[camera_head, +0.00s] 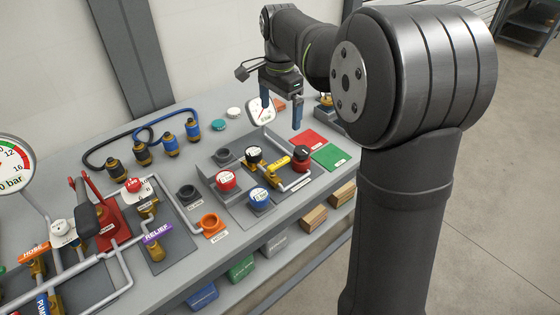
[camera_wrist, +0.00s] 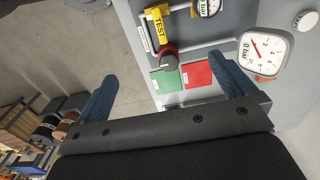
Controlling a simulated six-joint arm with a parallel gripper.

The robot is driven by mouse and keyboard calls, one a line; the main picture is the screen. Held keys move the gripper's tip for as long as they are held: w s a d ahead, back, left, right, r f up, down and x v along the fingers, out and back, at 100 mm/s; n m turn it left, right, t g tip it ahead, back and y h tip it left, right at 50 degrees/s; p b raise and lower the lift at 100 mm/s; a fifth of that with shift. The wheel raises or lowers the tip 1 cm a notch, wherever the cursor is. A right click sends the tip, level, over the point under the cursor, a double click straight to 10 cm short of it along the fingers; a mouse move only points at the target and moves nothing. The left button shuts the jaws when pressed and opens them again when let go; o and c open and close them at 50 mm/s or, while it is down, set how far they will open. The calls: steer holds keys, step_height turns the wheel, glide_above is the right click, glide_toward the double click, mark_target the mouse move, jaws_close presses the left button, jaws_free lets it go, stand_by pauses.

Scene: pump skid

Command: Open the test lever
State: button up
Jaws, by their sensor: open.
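The test lever is a yellow bar labelled TEST (camera_wrist: 160,27). In the wrist view it is at the top middle, beyond my fingertips. In the head view the yellow lever (camera_head: 278,164) lies on the bench fitting between a black-topped gauge and a red knob. My gripper (camera_head: 281,108) is open and empty above the back of the bench, apart from the lever. In the wrist view its two blue fingers (camera_wrist: 167,88) are spread wide with nothing between them touching.
A red-and-black knob (camera_wrist: 168,58) sits by the lever. Green (camera_head: 330,156) and red (camera_head: 308,141) pads lie to its right. A square dial gauge (camera_wrist: 263,52) stands close to my gripper. Blue (camera_head: 259,199) and red (camera_head: 225,181) capped fittings stand in front.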

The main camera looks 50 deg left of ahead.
steer(key=shift+r, duration=0.85)
